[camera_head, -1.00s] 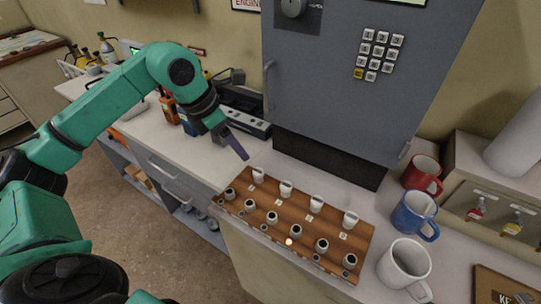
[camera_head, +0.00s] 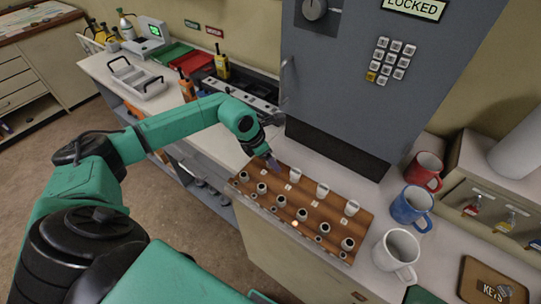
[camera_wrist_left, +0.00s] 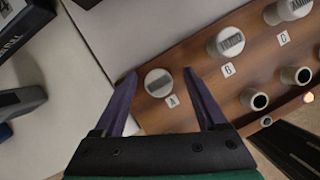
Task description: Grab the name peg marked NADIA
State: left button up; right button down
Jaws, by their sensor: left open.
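A brown wooden board (camera_head: 309,212) on the counter holds a back row of white pegs and a front row of dark-holed sockets. The names on the peg tops are too small to read, so I cannot tell which is NADIA. My left gripper (camera_wrist_left: 159,78) is open at the leftmost white peg (camera_wrist_left: 158,83), by label A, with a purple finger on each side. In the head view the left gripper (camera_head: 273,163) hides most of that peg. The peg by label B (camera_wrist_left: 230,41) and another white peg (camera_wrist_left: 287,10) stand further right. My right gripper is not in view.
A grey locked cabinet (camera_head: 350,85) rises behind the board. White (camera_head: 396,254), blue (camera_head: 411,205) and red (camera_head: 424,170) mugs stand to its right. A key tray (camera_head: 492,283) lies at the lower right. Bare counter lies left of the board.

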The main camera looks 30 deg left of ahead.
pick_arm(q)
jog(key=shift+c, duration=0.3)
grip_shut()
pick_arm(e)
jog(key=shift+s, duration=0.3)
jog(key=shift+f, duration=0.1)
